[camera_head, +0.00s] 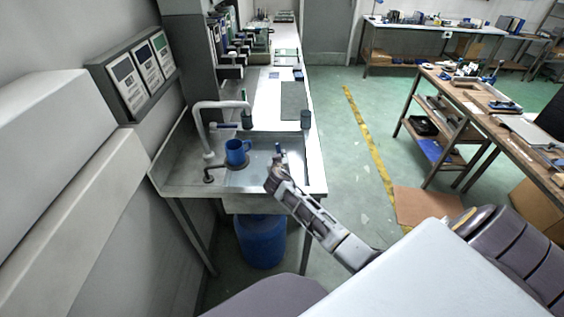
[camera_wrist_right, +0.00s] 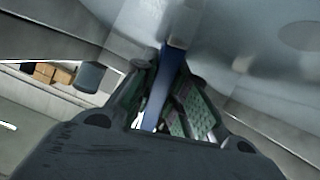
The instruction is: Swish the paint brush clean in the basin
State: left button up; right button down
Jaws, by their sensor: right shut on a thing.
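The metal basin (camera_head: 268,173) is set in the steel counter on the left side of the head view. My right gripper (camera_head: 279,161) is over the basin's right part, shut on the paint brush. The brush's blue handle (camera_wrist_right: 160,95) runs between the fingers in the right wrist view. In the head view only a small blue end of the brush (camera_head: 278,147) shows above the fingertips. The bristles are hard to make out, and I cannot tell whether they touch the basin. My left gripper is not in view.
A blue mug (camera_head: 237,151) stands left of my gripper, by the curved tap (camera_head: 203,128). A blue drum (camera_head: 261,240) is under the counter.

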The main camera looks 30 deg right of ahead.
jog(key=shift+w+d, duration=0.25)
jog(key=shift+w, duration=0.2)
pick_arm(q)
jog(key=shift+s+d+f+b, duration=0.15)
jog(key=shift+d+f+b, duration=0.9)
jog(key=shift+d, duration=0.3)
pick_arm(e)
jog(key=shift+w+d, duration=0.55)
jog(key=shift+w, duration=0.3)
jog(key=shift+w+d, duration=0.5)
jog(key=shift+w, duration=0.3)
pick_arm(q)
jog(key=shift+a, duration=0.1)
pick_arm(e)
jog(key=shift+s+a, duration=0.1)
jog(key=shift+s, duration=0.05)
